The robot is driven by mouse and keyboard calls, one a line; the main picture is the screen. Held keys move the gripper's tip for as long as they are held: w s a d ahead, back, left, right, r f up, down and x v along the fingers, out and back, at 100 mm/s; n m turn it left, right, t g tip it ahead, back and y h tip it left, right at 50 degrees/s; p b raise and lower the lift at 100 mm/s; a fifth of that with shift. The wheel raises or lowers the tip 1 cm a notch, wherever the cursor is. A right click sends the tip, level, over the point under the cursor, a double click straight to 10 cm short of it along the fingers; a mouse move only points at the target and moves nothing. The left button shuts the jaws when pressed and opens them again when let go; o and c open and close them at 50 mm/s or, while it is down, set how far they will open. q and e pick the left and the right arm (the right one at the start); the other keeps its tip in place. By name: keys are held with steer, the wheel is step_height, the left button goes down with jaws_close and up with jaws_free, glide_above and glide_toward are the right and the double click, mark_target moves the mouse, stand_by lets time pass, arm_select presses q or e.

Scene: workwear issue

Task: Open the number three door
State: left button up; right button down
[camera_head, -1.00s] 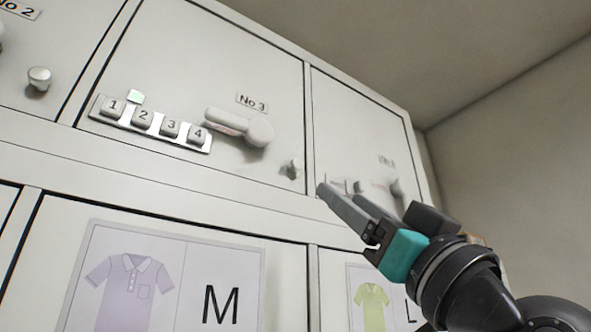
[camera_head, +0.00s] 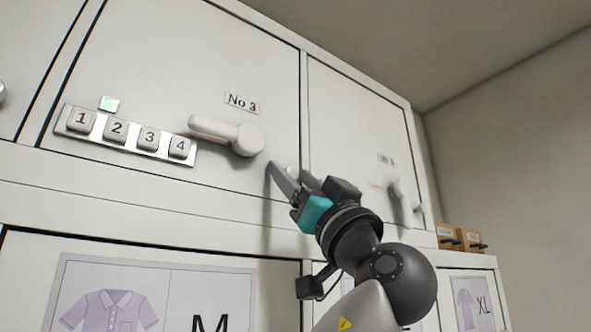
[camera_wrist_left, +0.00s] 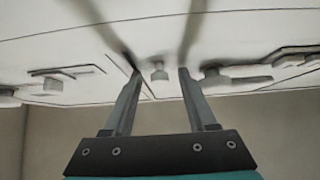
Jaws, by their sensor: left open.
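The number three door (camera_head: 190,60) is a pale upper cabinet door with a "No 3" label (camera_head: 241,103), and it is shut. Its lever handle (camera_head: 245,140) points left. A keypad (camera_head: 130,135) with keys 1 to 4 sits left of the lever, with a lit green lamp (camera_head: 109,103) above it. A small round knob (camera_head: 293,172) at the door's lower right is partly hidden by my left gripper (camera_head: 286,174). In the left wrist view the open fingers (camera_wrist_left: 160,73) are on either side of the knob (camera_wrist_left: 158,71), with gaps to it. My right gripper is out of view.
Lower doors carry shirt pictures (camera_head: 110,310). Small brown boxes (camera_head: 458,237) stand at the far right. A wall and ceiling close off the right side.

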arm_select(q)
jaws_close()
stand_by(0.5)
stand_by(0.9)
